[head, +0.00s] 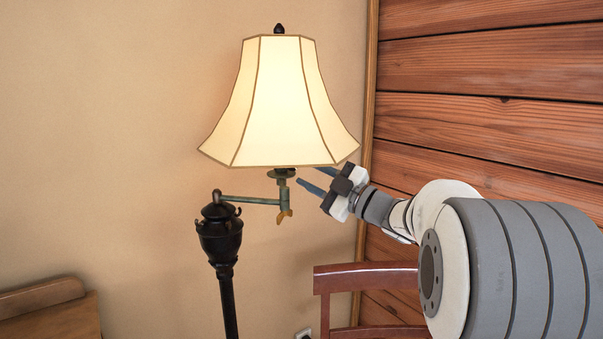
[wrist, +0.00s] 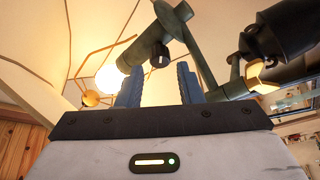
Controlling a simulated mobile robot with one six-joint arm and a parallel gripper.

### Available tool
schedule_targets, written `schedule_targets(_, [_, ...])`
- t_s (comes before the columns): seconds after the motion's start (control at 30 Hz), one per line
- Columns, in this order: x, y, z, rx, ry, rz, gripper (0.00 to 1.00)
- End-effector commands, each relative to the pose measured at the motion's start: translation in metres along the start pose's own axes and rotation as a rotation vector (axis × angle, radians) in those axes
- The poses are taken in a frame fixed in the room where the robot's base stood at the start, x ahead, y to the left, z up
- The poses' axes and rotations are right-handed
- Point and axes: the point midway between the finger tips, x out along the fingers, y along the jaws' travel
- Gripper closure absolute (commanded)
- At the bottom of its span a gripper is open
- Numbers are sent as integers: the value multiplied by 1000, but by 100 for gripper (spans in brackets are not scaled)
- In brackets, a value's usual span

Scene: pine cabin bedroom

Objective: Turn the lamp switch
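The lamp's cream panelled shade (head: 279,105) glows in the head view, above a swing arm on a black post (head: 220,240). In the wrist view the lit bulb (wrist: 112,78) shows in its green-grey socket (wrist: 143,48). A small dark knob (wrist: 160,57), which looks like the switch, sticks out of the socket. My gripper (head: 308,177) is just right of the socket, under the shade's lower right edge. Its two blue fingers (wrist: 158,72) are open and empty. The knob appears between their tips in the wrist view; I cannot tell whether they touch it. The head view does not show the knob clearly.
A brass wing-shaped piece (head: 285,216) hangs below the swing arm (head: 248,200). A reddish wooden chair back (head: 365,279) stands below my arm. Plank wall (head: 490,80) lies to the right. A wooden headboard-like piece (head: 50,310) is at lower left. Free space lies left of the lamp.

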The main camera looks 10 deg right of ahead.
Motion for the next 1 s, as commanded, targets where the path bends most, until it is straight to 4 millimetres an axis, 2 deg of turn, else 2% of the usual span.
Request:
schedule_targets(0.1, [-21,0,1,0,-3,2,67])
schedule_targets(0.27, [-37,0,0,-1,-1,1,67])
schedule_targets(0.67, [-39,-1,-2,25,1,10,67])
schedule_targets(0.9, [-28,-16,-9,430,2,183,67])
schedule_targets(1.0, [-27,-21,-7,547,2,234,67])
